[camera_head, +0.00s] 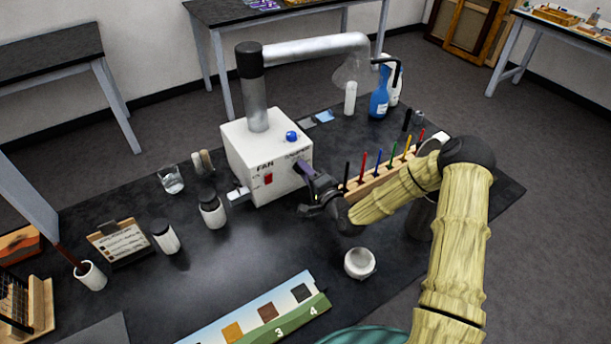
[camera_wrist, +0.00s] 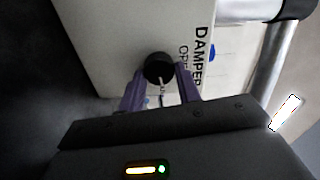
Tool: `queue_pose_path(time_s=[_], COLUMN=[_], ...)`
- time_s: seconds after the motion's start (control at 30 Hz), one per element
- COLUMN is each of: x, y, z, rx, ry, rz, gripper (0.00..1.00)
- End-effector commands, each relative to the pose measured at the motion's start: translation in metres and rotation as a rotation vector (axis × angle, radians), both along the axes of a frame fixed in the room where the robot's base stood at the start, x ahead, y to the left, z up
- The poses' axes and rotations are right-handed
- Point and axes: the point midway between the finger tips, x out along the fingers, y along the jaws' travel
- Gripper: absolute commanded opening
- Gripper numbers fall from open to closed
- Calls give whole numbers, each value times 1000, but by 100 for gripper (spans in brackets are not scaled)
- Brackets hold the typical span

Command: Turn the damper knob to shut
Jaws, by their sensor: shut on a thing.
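The white fan box (camera_head: 240,150) stands on the dark table, with a "FAN" label and a red switch (camera_head: 268,179) on its front. The black round damper knob (camera_wrist: 158,66) sits on the box face in the wrist view, with a pale pointer line toward the bottom of that picture. Beside it is a sideways "DAMPER" label (camera_wrist: 203,60); a second word starting "OP" is partly hidden. My gripper (camera_head: 303,168) is at the box's right side, its purple fingers on either side of the knob, shut on it. In the head view the gripper hides the knob.
A wooden rack (camera_head: 378,184) of coloured sticks stands close by my gripper. A white cup (camera_head: 359,263) and a numbered sample board (camera_head: 270,318) lie nearer. A metal duct (camera_head: 310,48) rises from the box. The dark table between box and board is mostly clear.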

Motion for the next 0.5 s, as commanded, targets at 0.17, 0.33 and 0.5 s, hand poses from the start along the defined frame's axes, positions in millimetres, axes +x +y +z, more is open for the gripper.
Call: queue_pose_path(time_s=[0.17, 0.33, 0.5], x=[0, 0, 0], y=[-1, -1, -1], z=[-3, -2, -2], rx=[78, 116, 127], ry=[56, 83, 91], rz=[-2, -2, -3], gripper=[10, 10, 11])
